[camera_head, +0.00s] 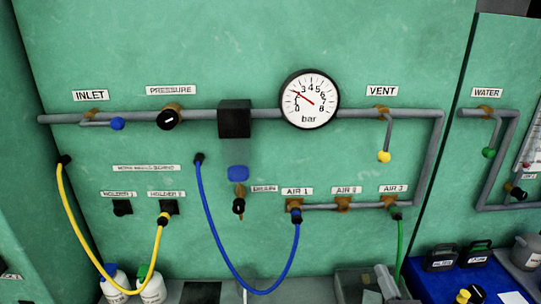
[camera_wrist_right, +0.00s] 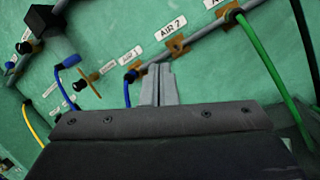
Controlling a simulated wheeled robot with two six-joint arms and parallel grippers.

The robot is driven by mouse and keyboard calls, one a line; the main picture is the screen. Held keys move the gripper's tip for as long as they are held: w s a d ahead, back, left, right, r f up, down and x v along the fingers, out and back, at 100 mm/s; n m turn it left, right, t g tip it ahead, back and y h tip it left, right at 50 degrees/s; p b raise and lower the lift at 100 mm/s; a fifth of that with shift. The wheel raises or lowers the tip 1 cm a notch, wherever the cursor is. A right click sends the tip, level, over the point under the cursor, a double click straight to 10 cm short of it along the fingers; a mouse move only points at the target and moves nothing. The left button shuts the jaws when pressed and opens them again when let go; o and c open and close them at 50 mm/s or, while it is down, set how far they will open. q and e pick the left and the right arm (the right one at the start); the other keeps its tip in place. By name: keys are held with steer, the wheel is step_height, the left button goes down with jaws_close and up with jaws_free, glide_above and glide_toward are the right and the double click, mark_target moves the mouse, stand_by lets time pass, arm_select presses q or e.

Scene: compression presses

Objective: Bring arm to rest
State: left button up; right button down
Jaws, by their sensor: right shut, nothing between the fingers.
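My right gripper (camera_head: 387,280) shows at the bottom edge of the head view, right of centre, in front of the green panel (camera_head: 265,45). In the right wrist view its two grey fingers (camera_wrist_right: 160,82) are together with nothing between them. The fingers appear below the AIR 2 label (camera_wrist_right: 171,43) in that view; their distance from the panel is hard to tell. They hold none of the hoses. My left gripper is in neither view.
A grey pipe (camera_head: 215,115) with a round bar gauge (camera_head: 310,99) crosses the panel. A blue hose (camera_head: 220,252) loops to AIR 1, and a green hose (camera_head: 400,245) hangs at AIR 3. A yellow hose (camera_head: 75,235) loops at left. A blue surface (camera_head: 440,290) holds items at right.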

steer(key=s+d+m+g+h, duration=0.2)
steer(key=s+d+m+h, duration=0.3)
steer(key=d+m+h, duration=0.75)
steer(key=s+d+f+m+g, duration=0.1)
steer(key=s+f+m+g, duration=0.65)
steer(key=m, duration=0.55)
steer(key=s+a+f+m+g+y, duration=0.4)
steer(key=s+f, duration=0.1)
steer(key=s, duration=0.2)
steer(key=s+a+f+m+g+y, duration=0.3)
steer(key=s+f+g+y, duration=0.15)
steer(key=s, duration=0.35)
step_height(320, 180, down, 29)
steer(key=d+b, duration=0.1)
steer(key=b, duration=0.3)
steer(key=s+a+f+g+b, duration=0.1)
steer(key=s+f+b, duration=0.1)
steer(key=s+f, duration=1.2)
step_height(320, 180, down, 4)
steer(key=shift+s+f+g+b, duration=0.25)
steer(key=shift+g+b, duration=0.15)
